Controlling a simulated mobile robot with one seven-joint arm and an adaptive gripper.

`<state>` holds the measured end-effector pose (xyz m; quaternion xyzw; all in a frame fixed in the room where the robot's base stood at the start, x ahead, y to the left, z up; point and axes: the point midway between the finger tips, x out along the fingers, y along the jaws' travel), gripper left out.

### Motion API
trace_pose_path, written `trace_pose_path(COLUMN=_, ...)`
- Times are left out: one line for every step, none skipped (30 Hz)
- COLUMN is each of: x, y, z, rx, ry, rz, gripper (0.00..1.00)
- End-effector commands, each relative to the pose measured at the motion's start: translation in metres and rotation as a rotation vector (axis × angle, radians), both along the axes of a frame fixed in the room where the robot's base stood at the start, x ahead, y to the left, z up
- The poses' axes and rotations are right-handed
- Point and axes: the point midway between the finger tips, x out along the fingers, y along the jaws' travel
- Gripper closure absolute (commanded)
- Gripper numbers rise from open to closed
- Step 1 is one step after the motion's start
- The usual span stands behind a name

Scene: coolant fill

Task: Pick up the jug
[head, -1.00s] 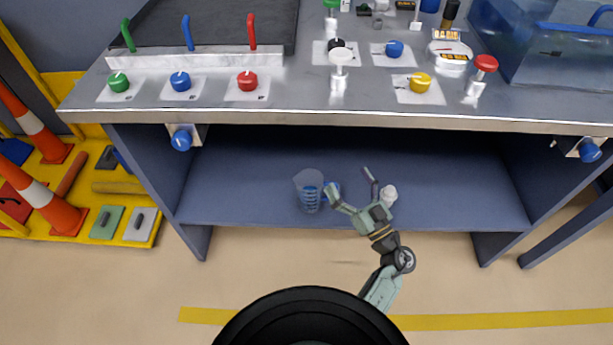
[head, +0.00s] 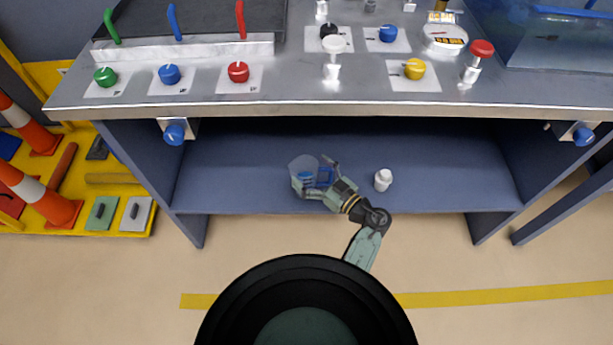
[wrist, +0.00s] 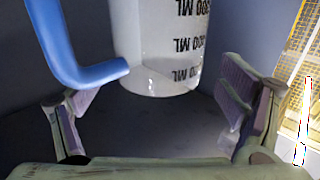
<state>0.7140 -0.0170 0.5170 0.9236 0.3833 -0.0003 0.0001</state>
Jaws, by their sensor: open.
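The jug (head: 302,165) is clear, with a blue handle, and stands on the lower shelf of the bench in the head view. In the wrist view the jug (wrist: 158,45) shows dark ML markings, upside down in the picture, and its blue handle (wrist: 62,52) at the left. My gripper (head: 314,176) is at the jug, with one finger in front of it and the other by the handle side. In the wrist view the fingers (wrist: 157,100) are wide apart, with the jug's lower end and the handle's end between them. They are not closed on it.
A small white bottle (head: 383,180) stands on the shelf (head: 445,185) to the right of my gripper. The bench top (head: 300,100) with knobs and levers overhangs the shelf. Blue valves (head: 174,133) hang at the bench's front. The shelf's right part is clear.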

Motion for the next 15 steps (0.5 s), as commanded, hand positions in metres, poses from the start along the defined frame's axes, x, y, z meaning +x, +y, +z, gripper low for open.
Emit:
trace_pose_path(x=0.006, y=0.006, z=0.001, rx=0.000, ry=0.000, rz=0.002, gripper=0.11)
trace_pose_path(x=0.008, y=0.008, z=0.001, rx=0.000, ry=0.000, rz=0.001, gripper=0.11)
trace_pose_path(x=0.011, y=0.011, z=0.001, rx=0.000, ry=0.000, rz=0.001, gripper=0.11)
trace_pose_path(x=0.013, y=0.013, z=0.001, rx=0.000, ry=0.000, rz=0.000, gripper=0.11)
trace_pose_path(x=0.015, y=0.014, z=0.000, rx=0.000, ry=0.000, rz=-0.001, gripper=0.11)
trace_pose_path(x=0.016, y=0.015, z=0.000, rx=0.000, ry=0.000, rz=-0.001, gripper=0.11)
trace_pose_path(x=0.017, y=0.016, z=0.000, rx=0.000, ry=0.000, rz=-0.001, gripper=0.11)
trace_pose_path(x=0.017, y=0.016, z=0.000, rx=0.000, ry=0.000, rz=-0.001, gripper=0.11)
trace_pose_path(x=0.017, y=0.016, z=0.000, rx=0.000, ry=0.000, rz=-0.001, gripper=0.11)
trace_pose_path(x=0.017, y=0.016, z=0.000, rx=0.000, ry=0.000, rz=-0.001, gripper=0.11)
trace_pose_path(x=0.017, y=0.016, z=0.000, rx=0.000, ry=0.000, rz=-0.001, gripper=0.11)
trace_pose_path(x=0.017, y=0.016, z=0.000, rx=0.000, ry=0.000, rz=-0.001, gripper=0.11)
trace_pose_path(x=0.017, y=0.016, z=0.000, rx=0.000, ry=0.000, rz=-0.001, gripper=0.11)
trace_pose_path(x=0.017, y=0.016, z=0.000, rx=0.000, ry=0.000, rz=-0.001, gripper=0.13)
trace_pose_path(x=0.017, y=0.016, z=0.000, rx=0.000, ry=0.000, rz=-0.001, gripper=0.16)
